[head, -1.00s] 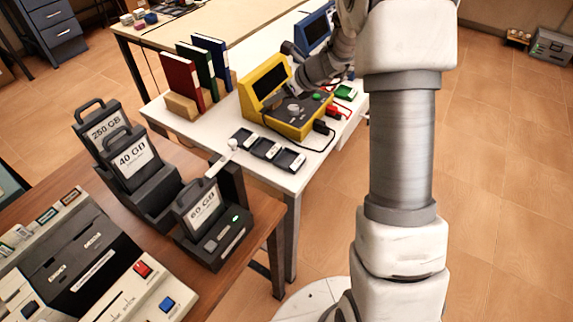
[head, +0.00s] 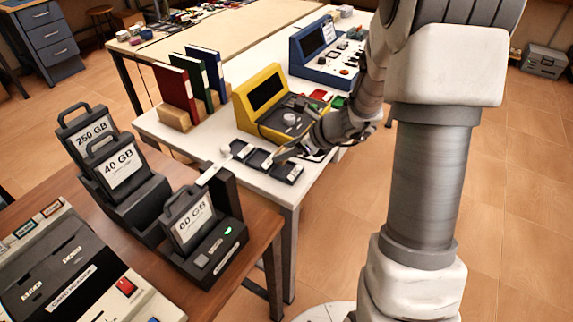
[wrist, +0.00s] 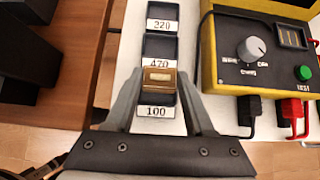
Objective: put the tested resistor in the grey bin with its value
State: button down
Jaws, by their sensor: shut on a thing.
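My gripper (wrist: 162,76) is shut on a small tan resistor block (wrist: 159,82). Its marking is too small to read. In the wrist view the block appears over the grey bin labelled 100 (wrist: 157,99); I cannot tell how high above it. The grey bin labelled 470 (wrist: 160,46) and the one labelled 220 (wrist: 162,10) lie in line beyond it. In the head view my gripper (head: 282,154) is over the right end of the bin row; the block is not clear there. The yellow tester (head: 266,92) stands behind the bins.
The tester's dial, green button and black and red plugs (wrist: 292,112) are close to the right of my gripper. Red, green and blue binders (head: 175,90) stand behind left. A brown table (head: 262,228) with drive docks is at front left. A blue device (head: 318,50) stands farther back.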

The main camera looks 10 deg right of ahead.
jog(key=shift+f+b, duration=0.7)
jog(key=shift+f, duration=1.3)
